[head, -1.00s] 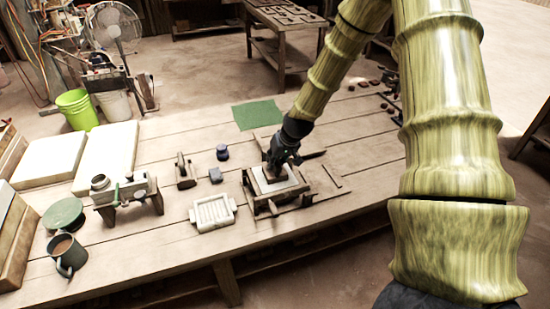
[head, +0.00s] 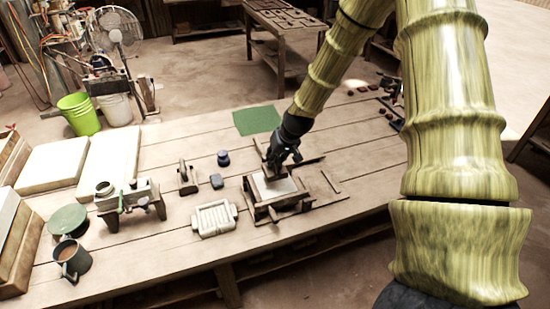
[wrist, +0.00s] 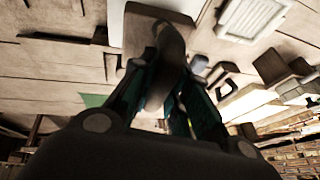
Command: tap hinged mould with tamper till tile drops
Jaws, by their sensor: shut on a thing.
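The wooden mould (head: 262,212) stands on the plank bench in the head view, with a pale grey flat face (head: 276,187) on top. My gripper (head: 277,160) is just above the mould's far side. In the wrist view my gripper (wrist: 165,100) is shut on a dark brown tamper (wrist: 170,48), whose shaft comes out between the fingers. A broad brown block (wrist: 150,20) shows at the shaft's far end. I cannot tell whether the tamper touches the mould. The mould's underside and hinge are hidden.
A white ribbed tray (head: 214,219) lies left of the mould. A green mat (head: 257,119) lies at the back. A mug (head: 72,260) is at the front left.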

